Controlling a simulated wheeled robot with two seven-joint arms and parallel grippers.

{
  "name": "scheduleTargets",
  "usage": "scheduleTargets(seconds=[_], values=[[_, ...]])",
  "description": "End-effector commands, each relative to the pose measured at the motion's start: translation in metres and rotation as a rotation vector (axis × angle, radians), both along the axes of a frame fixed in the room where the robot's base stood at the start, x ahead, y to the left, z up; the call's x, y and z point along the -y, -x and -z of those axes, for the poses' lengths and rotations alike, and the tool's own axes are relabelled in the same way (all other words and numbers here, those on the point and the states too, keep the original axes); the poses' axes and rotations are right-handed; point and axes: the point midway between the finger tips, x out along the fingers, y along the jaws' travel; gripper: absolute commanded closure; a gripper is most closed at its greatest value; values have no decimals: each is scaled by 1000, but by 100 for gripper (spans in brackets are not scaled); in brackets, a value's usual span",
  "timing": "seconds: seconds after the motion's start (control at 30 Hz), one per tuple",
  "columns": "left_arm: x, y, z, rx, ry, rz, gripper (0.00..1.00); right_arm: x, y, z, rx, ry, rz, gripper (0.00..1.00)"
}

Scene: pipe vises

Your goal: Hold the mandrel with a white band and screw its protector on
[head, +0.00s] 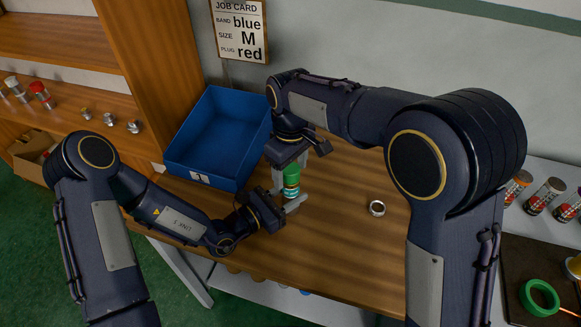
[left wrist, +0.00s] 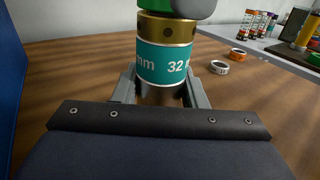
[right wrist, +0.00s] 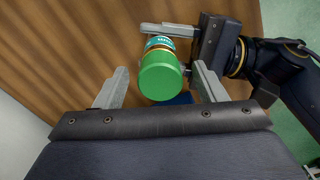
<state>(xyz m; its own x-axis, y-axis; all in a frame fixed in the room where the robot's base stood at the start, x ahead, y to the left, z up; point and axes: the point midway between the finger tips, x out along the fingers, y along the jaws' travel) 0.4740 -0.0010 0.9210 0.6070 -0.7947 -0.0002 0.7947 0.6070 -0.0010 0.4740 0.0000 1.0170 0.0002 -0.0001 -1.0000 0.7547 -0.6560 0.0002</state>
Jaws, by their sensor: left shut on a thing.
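The mandrel (head: 291,190) stands upright over the wooden table with a teal band; no white band shows on it. In the left wrist view the band (left wrist: 165,64) reads "32" and "mm", with a brass collar above. My left gripper (head: 281,208) is shut on the mandrel's lower body, below the band. The green protector (right wrist: 160,76) sits at the mandrel's top; how far it is threaded cannot be told. My right gripper (right wrist: 158,88) is open above it, fingers on either side, with visible gaps to the green cap.
A blue bin (head: 218,140) stands behind and left of the mandrel. A loose pale ring (head: 376,208) lies on the table to the right. A green ring (head: 539,297) lies on a dark mat at far right, near several capped tubes. A job card (head: 240,32) hangs behind.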

Motion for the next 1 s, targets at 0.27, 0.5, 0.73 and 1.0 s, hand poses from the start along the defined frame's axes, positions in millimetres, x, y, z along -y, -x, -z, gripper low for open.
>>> scheduleTargets(seconds=[0.27, 0.5, 0.73, 1.0], values=[[0, 0, 0, 0, 0, 0, 100, 0, 0, -3, 1, -1, 0, 36], [0, 0, 0, 0, 0, 0, 100, -1, -1, -41, 5, -4, 1, 36], [0, 0, 0, 0, 0, 0, 100, 0, -1, -89, 4, -3, 0, 36], [0, 0, 0, 1, 1, 0, 100, 0, 0, -118, 1, -1, 0, 36]])
